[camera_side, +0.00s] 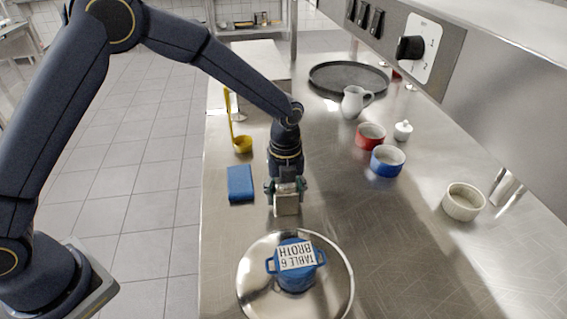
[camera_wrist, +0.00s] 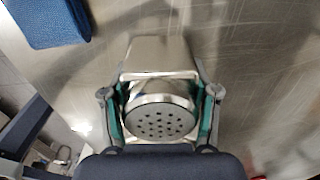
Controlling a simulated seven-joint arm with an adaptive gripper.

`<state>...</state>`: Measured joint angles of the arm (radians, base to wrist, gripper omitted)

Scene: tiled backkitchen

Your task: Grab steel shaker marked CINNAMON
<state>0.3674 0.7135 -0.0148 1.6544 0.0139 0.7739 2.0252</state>
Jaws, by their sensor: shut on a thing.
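A steel shaker (camera_side: 287,206) stands on the steel counter below my gripper (camera_side: 286,186). In the wrist view its round perforated top (camera_wrist: 160,120) sits between the two green-padded fingers of my gripper (camera_wrist: 161,112), which are shut on it from both sides. The shaker's squarish steel body shows beyond the top. No CINNAMON marking can be read in either view. I cannot tell whether the shaker's base touches the counter.
A blue pot labelled TABLE 6 BROTH (camera_side: 296,278) stands on a round steel tray (camera_side: 345,287) in front. Red (camera_side: 371,135), blue (camera_side: 387,161) and white bowls (camera_side: 463,202) stand right. A white jug (camera_side: 354,102) is behind.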

